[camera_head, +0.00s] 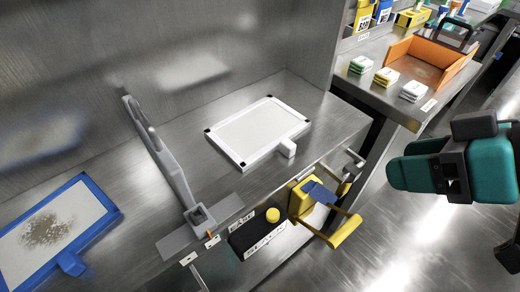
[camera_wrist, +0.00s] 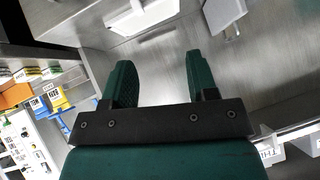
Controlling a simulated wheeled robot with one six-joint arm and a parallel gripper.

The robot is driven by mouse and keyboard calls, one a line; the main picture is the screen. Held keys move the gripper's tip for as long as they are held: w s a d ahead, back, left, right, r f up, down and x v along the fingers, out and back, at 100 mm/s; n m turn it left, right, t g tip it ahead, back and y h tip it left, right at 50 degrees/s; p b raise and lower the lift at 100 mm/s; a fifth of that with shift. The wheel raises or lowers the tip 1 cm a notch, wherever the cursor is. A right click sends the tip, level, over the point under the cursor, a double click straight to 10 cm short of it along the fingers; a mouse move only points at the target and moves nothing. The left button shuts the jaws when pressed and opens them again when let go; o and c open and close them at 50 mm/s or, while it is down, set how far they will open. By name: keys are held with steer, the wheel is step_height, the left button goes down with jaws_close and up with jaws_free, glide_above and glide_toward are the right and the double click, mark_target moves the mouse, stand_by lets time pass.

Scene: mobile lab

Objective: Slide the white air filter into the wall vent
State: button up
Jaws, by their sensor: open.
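The white air filter (camera_head: 259,132) lies flat on the metal counter in the head view. It has a pale panel, a white frame with dark corners and a small white tab on its near right side. A white-framed shape (camera_wrist: 143,17), cut off at the top of the wrist view, looks like the same filter. My gripper (camera_wrist: 160,72) shows two dark green fingers, spread apart with nothing between them. It is clear of the filter. I cannot pick out the wall vent in either view.
A blue-framed filter (camera_head: 92,206) with brown debris lies at the left. A grey upright bar (camera_head: 160,152) stands between the two filters. A yellow and blue fixture (camera_head: 318,208) sticks out from the counter's front. An orange bin (camera_head: 425,64) stands on the right-hand counter.

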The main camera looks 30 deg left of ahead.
steer(key=w+a+f+n+t+y+b, duration=0.1)
steer(key=w+a+f+t+y+b, duration=0.25)
steer(key=f+b, duration=0.5)
steer(key=p, duration=1.1)
glide_toward(293, 146)
steer(key=shift+g, duration=0.25)
steer(key=x, duration=0.6)
steer(key=shift+w+r, duration=0.15)
steer(key=shift+w, duration=0.05)
steer(key=p+x, duration=0.1)
steer(key=x, duration=0.4)
steer(key=shift+s+a, duration=0.1)
jaws_close()
